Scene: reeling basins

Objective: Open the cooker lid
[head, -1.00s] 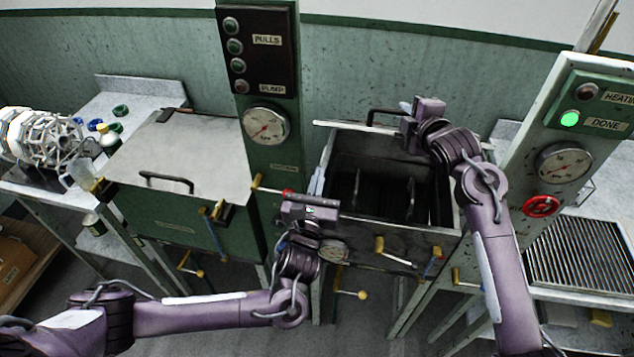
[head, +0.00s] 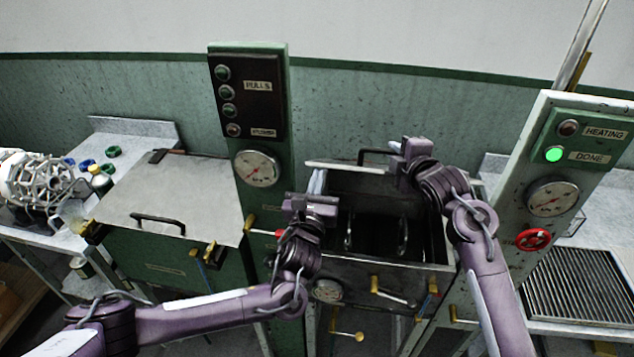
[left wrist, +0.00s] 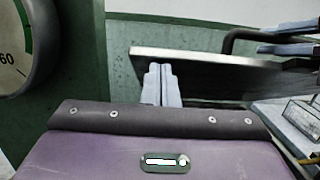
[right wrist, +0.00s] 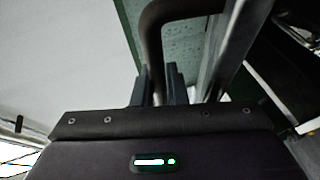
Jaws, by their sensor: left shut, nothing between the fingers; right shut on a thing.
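The cooker (head: 385,270) is the steel basin right of the gauge post, its dark inside showing with looped handles in it. Its lid (head: 335,166) stands raised at the back and shows edge-on. The lid's dark bar handle (head: 372,152) is at the lid's far side; it also shows in the right wrist view (right wrist: 152,40). My right gripper (head: 398,148) is shut on the handle; its fingers show around the bar in the right wrist view (right wrist: 160,84). My left gripper (head: 318,182) is shut and empty at the basin's left rim; its closed fingers show below the lid edge in the left wrist view (left wrist: 160,82).
A second basin with a closed lid (head: 175,195) stands at left. The gauge post (head: 262,130) rises between the basins. A panel post with a lit green DONE lamp (head: 553,154) and a red valve wheel (head: 533,240) stands close right of my right arm.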

